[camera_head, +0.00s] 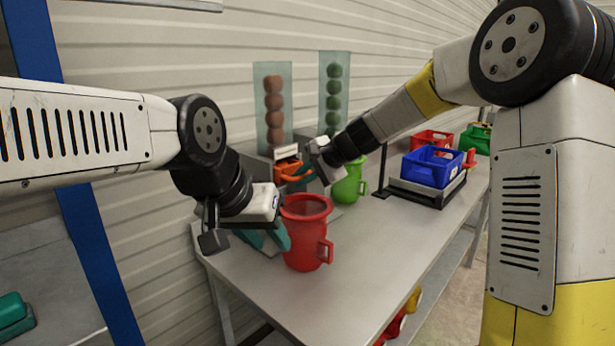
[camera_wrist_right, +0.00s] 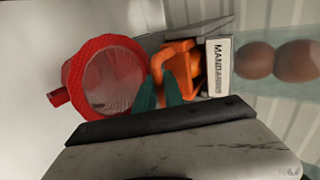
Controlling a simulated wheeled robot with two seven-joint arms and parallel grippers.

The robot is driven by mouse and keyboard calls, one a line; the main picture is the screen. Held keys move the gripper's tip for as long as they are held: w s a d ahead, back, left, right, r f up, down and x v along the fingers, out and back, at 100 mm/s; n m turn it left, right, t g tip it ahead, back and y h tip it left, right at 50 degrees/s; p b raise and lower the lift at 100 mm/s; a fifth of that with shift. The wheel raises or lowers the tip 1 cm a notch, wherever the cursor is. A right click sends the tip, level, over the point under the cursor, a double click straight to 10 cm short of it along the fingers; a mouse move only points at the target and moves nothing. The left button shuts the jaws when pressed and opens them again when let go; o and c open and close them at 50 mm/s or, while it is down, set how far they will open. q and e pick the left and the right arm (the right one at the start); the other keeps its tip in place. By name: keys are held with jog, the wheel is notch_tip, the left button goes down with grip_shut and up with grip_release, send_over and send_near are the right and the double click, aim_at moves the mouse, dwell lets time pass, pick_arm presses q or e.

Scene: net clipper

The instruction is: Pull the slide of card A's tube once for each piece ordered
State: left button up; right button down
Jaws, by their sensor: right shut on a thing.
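Two clear tubes stand against the wall in the head view. The left tube (camera_head: 273,105) holds several reddish-brown balls, the right tube (camera_head: 334,92) several green ones. An orange slide (camera_head: 292,172) sits at the left tube's base, below a white label. In the right wrist view the label (camera_wrist_right: 218,67) seems to read "MANDARINS". My right gripper (camera_wrist_right: 160,88) is shut on the orange slide's handle (camera_wrist_right: 160,66). My left gripper (camera_head: 268,240) hangs beside the red jug (camera_head: 305,240), its teal fingers apart. I see no readable card A.
A green jug (camera_head: 347,186) stands by the right tube. Blue (camera_head: 432,167), red (camera_head: 432,139) and green (camera_head: 476,139) crates are at the right; the blue one sits on a dark stand. The table's (camera_head: 390,270) front middle is clear.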

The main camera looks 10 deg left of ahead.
jog(key=shift+s+d+r, duration=0.1)
jog(key=shift+s+d, duration=0.65)
jog(key=shift+d, duration=0.45)
jog(key=shift+s+d+r, duration=0.1)
jog(key=shift+s+d, duration=0.65)
jog(key=shift+d, duration=0.5)
jog(key=shift+s+d+r, duration=0.1)
jog(key=shift+s+d, duration=0.65)
jog(key=shift+d, duration=0.45)
jog(key=w+a, duration=0.5)
jog(key=a, duration=0.3)
jog(key=shift+w+a, duration=0.3)
jog(key=shift+w, duration=0.1)
